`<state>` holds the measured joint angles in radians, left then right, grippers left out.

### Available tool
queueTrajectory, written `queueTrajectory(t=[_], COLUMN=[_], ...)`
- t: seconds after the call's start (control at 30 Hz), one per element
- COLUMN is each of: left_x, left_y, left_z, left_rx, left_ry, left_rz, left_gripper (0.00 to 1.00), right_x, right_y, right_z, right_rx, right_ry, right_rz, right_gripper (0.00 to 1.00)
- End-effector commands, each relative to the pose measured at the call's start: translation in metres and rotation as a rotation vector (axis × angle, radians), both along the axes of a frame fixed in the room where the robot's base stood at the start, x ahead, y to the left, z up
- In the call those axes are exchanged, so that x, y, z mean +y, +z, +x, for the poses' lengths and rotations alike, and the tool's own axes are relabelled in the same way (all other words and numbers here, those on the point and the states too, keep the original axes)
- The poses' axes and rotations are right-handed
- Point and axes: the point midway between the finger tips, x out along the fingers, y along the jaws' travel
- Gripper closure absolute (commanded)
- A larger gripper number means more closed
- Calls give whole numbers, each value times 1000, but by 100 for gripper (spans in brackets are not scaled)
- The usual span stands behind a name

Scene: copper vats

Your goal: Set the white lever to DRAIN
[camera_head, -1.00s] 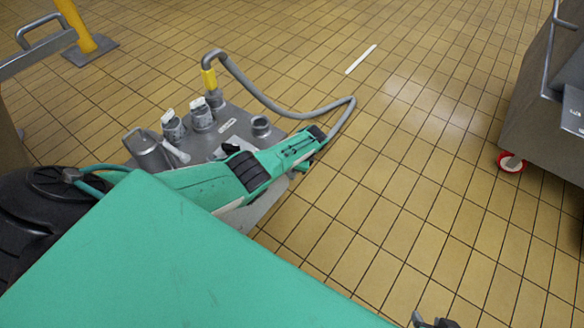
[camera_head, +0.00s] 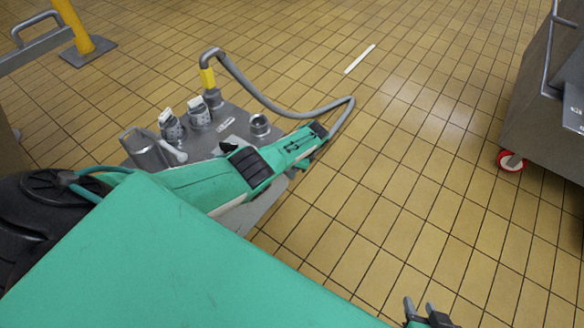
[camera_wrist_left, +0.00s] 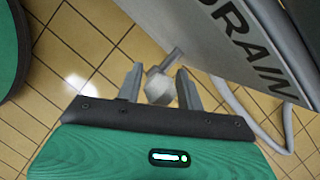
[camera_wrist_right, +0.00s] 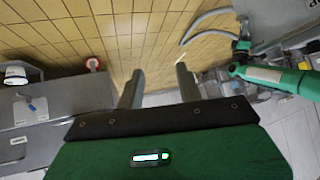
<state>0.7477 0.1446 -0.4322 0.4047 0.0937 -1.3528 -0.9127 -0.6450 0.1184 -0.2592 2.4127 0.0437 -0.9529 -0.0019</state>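In the left wrist view a whitish lever knob (camera_wrist_left: 160,88) on a short stem sits between the fingertips of my left gripper (camera_wrist_left: 158,86). The fingers are apart, with a gap on the left of the knob; I cannot tell whether the right finger touches it. Beside it is a grey panel (camera_wrist_left: 222,50) with large dark DRAIN lettering (camera_wrist_left: 250,45). In the head view my green left arm reaches over the grey unit, and its fingertips are hidden. My right gripper (camera_head: 420,312) is open and empty at the bottom edge; it also shows in the right wrist view (camera_wrist_right: 160,85).
The unit's top (camera_head: 235,118) carries several grey fittings and a grey hose (camera_head: 290,112) looping right. A grey cart (camera_head: 540,130) with a red-rimmed caster (camera_head: 512,162) stands at the right. A yellow post (camera_head: 75,25) is at upper left.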

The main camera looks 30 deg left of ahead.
Motion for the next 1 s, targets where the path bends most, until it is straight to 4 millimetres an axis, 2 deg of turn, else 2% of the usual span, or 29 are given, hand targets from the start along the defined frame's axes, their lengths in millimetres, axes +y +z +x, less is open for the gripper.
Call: queueTrajectory(t=[0.33, 0.47, 0.87, 1.0], left_x=[-2, -4, -18, -27], left_y=[3, 11, 50, 75], left_z=[0, 2, 10, 16], left_rx=[0, -1, -1, -2], left_ry=[0, 0, 0, 0], left_rz=[-1, -2, -3, -2], left_gripper=[63, 63, 63, 63], right_x=[-1, -10, -49, -64], right_y=[1, 3, 15, 18], right_z=[-1, -4, -31, -43], right_rx=[8, 59, 295, 397], right_ry=[-1, -10, -59, -82], right_rz=[-4, -32, -143, -183], right_gripper=[64, 64, 64, 64])
